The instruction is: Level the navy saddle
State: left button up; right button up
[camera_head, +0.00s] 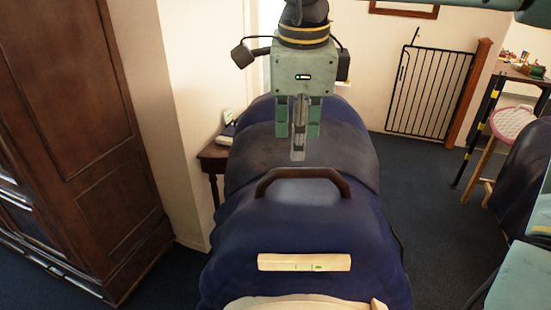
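The navy saddle (245,222) fills the middle, a broad domed shape with a dark grey band (252,148) across its far part. A brown arched handle (303,173) stands on its top. A pale bar like a spirit level (280,262), with a small green mark right of its middle, lies across the near part and looks roughly horizontal in the picture. My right gripper (298,145) points down over the far part, beyond the handle. Its fingers overlap from this side, so its opening and any contact with the saddle cannot be told. My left gripper is not in view.
A tall brown wardrobe (85,130) stands at left. A small side table (212,155) is behind the saddle. At right are a black gate (432,92), a stool with a pink seat (512,122) and another dark navy form (522,170). Dark carpet lies between.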

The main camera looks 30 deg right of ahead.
aim_at(300, 169)
jog(key=f, duration=0.2)
jog(key=d+f+p, duration=0.1)
jog(key=f, duration=0.1)
jog(key=shift+s+d+f, duration=0.15)
jog(key=shift+d+f, duration=0.05)
jog(key=shift+f, duration=0.2)
jog(key=shift+w+f+p, duration=0.2)
jog(key=shift+f+p, duration=0.05)
jog(key=shift+f, duration=0.25)
jog(key=shift+w+f+p, duration=0.15)
jog(key=shift+f+p, duration=0.05)
jog(key=shift+f, duration=0.25)
jog(key=shift+w+f, duration=0.15)
jog(key=shift+f, duration=0.05)
jog(key=c, duration=0.4)
grip_shut()
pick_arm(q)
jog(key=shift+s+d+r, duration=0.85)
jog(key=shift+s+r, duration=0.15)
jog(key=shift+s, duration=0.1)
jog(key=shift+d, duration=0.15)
